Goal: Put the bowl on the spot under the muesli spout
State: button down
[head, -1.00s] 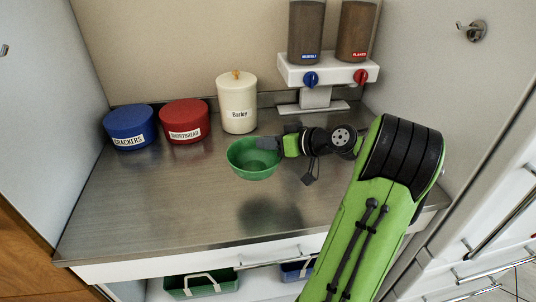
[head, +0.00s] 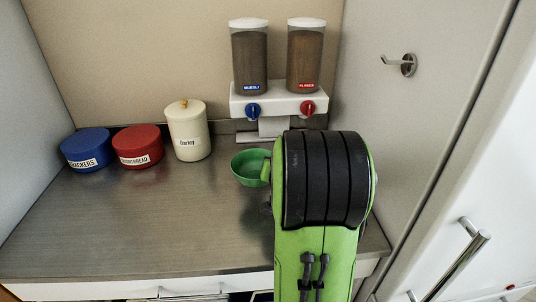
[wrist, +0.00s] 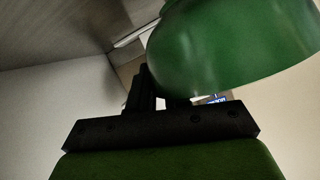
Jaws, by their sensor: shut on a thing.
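The green bowl (head: 248,168) is upright in the head view, near the front of the dispenser. The wrist view shows the bowl (wrist: 235,45) large at the upper right, at the jaws of my gripper (wrist: 160,95). My gripper is shut on the bowl; in the head view my arm hides most of the gripper. The muesli container (head: 249,58) has a blue label and a blue knob (head: 253,111) at its spout. The spot under the muesli spout lies behind and a little right of the bowl in the head view. I cannot tell how high the bowl is above the counter.
The flakes container (head: 305,58) with a red knob (head: 307,108) stands right of the muesli. A barley jar (head: 188,133), a red shortbread tin (head: 138,146) and a blue crackers tin (head: 87,150) stand to the left. The counter (head: 130,225) is clear in front. A cabinet wall bounds the right.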

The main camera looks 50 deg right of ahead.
jog(key=w+d+p, duration=0.2)
jog(key=w+d, duration=1.1)
jog(key=w, duration=0.2)
jog(key=shift+f+b, duration=1)
jog(key=shift+f, duration=2.4)
jog(key=shift+f+b, duration=0.2)
jog(key=shift+b, duration=0.1)
jog(key=c, duration=1.1)
grip_release()
